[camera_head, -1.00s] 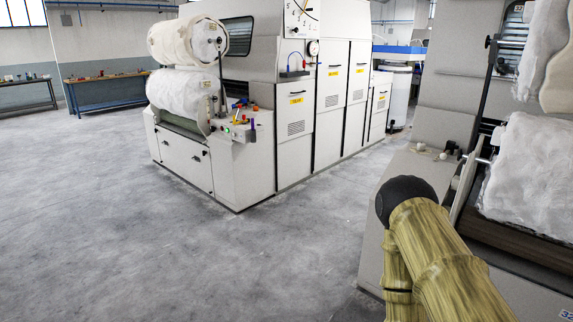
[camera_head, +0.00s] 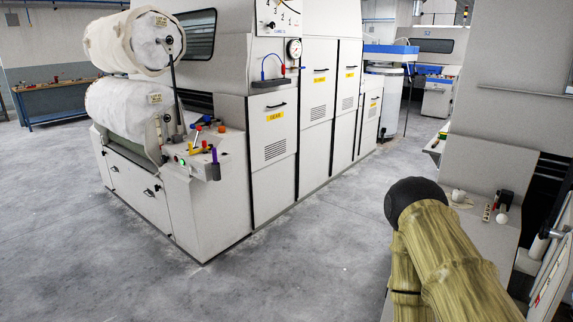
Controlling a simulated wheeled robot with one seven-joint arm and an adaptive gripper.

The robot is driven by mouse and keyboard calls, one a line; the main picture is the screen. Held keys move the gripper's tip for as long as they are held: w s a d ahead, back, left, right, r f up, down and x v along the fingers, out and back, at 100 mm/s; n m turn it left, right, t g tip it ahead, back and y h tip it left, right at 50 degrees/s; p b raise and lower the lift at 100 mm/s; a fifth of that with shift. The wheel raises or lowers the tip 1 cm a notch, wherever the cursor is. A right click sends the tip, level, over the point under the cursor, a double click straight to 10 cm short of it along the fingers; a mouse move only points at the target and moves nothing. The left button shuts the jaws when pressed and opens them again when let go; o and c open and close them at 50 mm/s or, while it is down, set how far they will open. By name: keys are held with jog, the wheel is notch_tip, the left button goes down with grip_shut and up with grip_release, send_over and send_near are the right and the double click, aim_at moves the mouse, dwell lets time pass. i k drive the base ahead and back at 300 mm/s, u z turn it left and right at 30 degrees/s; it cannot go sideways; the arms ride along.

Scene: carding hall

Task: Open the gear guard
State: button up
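The gear guard (camera_head: 272,185) is a tall pale grey panel on the side of the carding machine, with a yellow label that reads GEAR (camera_head: 275,117). It has a dark handle (camera_head: 276,105) near its top and a vent grille below the label. The panel looks shut, flush with the machine side. My arm shows at the lower right as olive-yellow links with a black rounded joint. My gripper is not in view.
The carding machine (camera_head: 205,205) has fibre rolls (camera_head: 128,108) at its left end and a small shelf of coloured tools (camera_head: 203,135). Another machine (camera_head: 507,130) stands close on the right. Open grey floor (camera_head: 290,270) lies between them.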

aim_at(273, 116)
jog(key=u, duration=0.05)
jog(key=i, duration=2.05)
jog(key=u, duration=0.2)
jog(key=i, duration=2.2)
jog(key=u, duration=0.2)
